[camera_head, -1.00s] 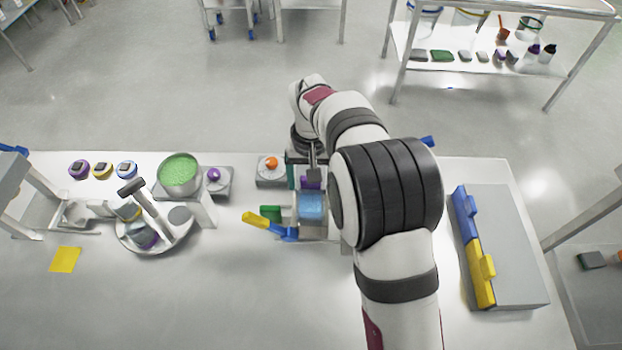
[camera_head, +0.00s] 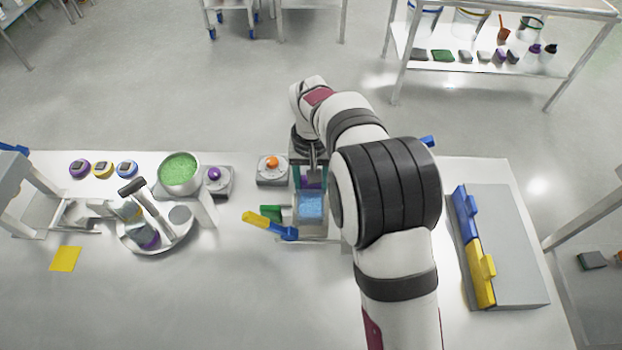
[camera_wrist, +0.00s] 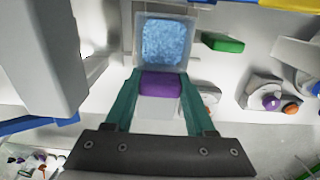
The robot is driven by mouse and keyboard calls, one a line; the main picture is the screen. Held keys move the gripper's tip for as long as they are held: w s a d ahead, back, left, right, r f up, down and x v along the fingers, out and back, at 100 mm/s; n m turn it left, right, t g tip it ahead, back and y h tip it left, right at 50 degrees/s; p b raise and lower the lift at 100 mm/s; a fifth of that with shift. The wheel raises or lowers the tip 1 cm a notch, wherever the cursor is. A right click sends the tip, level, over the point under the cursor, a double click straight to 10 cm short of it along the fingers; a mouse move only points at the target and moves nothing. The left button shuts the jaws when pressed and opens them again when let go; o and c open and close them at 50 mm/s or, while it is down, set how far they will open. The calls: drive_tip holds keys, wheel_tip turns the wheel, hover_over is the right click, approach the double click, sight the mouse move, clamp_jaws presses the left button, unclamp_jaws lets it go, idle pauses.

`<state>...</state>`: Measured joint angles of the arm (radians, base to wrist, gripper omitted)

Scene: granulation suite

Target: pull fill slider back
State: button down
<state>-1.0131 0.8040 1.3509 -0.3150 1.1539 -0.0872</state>
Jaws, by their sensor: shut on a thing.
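A purple block, which looks like the fill slider's handle (camera_wrist: 161,85), sits between my gripper's teal fingertips (camera_wrist: 160,76) in the wrist view. My gripper is shut on it, one finger at each side. A pale plate (camera_wrist: 158,108) shows beside the block between the fingers. On its other side is a clear box (camera_wrist: 139,34) holding blue granules (camera_wrist: 165,40). In the head view the purple block (camera_head: 312,179) and the blue granules (camera_head: 311,206) show left of my arm. My arm hides the right side of the device there.
An orange-knobbed unit (camera_head: 272,168) is behind left. A grey panel with blue and yellow handles (camera_head: 510,245) is at right. The front table is clear.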

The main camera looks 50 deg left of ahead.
drive_tip(key=w+a, duration=0.3)
drive_tip(key=shift+w+a, duration=0.25)
drive_tip(key=shift+c, duration=1.2)
unclamp_jaws()
drive_tip(key=shift+r, duration=0.1)
wheel_tip(320, 180, up, 16)
drive_tip(key=shift+f, duration=0.2)
